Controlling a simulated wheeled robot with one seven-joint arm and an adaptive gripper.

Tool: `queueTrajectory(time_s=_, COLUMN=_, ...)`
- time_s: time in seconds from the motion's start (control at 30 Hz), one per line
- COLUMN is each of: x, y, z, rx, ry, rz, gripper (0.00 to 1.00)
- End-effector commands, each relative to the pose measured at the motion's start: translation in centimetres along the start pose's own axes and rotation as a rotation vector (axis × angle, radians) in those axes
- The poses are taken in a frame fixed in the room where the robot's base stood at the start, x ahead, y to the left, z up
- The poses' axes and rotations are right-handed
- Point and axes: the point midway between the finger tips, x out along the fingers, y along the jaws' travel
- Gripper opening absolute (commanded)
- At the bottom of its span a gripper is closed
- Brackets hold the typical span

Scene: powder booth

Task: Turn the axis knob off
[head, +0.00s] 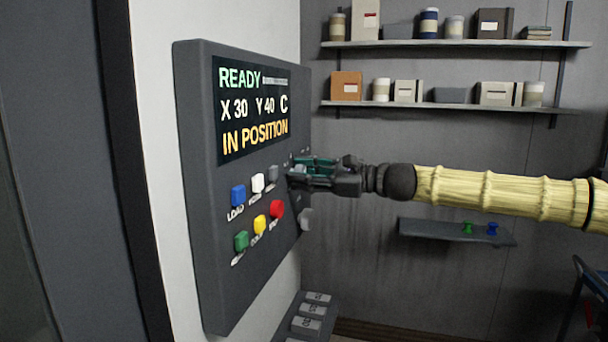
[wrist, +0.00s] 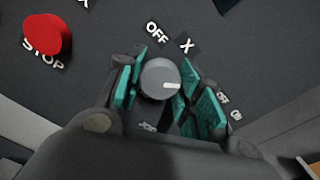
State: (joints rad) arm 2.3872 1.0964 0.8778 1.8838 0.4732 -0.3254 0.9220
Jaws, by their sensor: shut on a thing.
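The axis knob (wrist: 155,76) is round and grey with a white pointer mark. In the wrist view its mark points right, away from the OFF label (wrist: 157,33) above it and below the direction of the X label (wrist: 187,44). My gripper (head: 298,177) is at the right part of the control panel (head: 190,150), with its teal-padded fingers on both sides of the knob, shut on it. In the head view my gripper hides the knob. The screen reads READY, X 30, Y 40 and IN POSITION.
A red STOP button (wrist: 43,35) stands left of my gripper in the wrist view. Blue LOAD (head: 238,195), yellow (head: 260,225) and green (head: 241,241) buttons sit lower left on the panel. A grey knob (head: 306,219) is below my gripper. Shelves (head: 450,104) hang behind.

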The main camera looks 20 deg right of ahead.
Motion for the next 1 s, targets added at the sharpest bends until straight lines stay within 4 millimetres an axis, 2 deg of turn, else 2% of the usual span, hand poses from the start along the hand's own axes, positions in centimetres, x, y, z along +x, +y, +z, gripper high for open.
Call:
queueTrajectory(time_s=0.37, x=0.00, y=0.12, z=-0.28, rx=-0.102, ry=0.000, rz=-0.002, gripper=0.12)
queueTrajectory(time_s=1.0, x=-0.04, y=0.26, z=-0.49, rx=-0.672, ry=0.000, rz=-0.003, gripper=0.12)
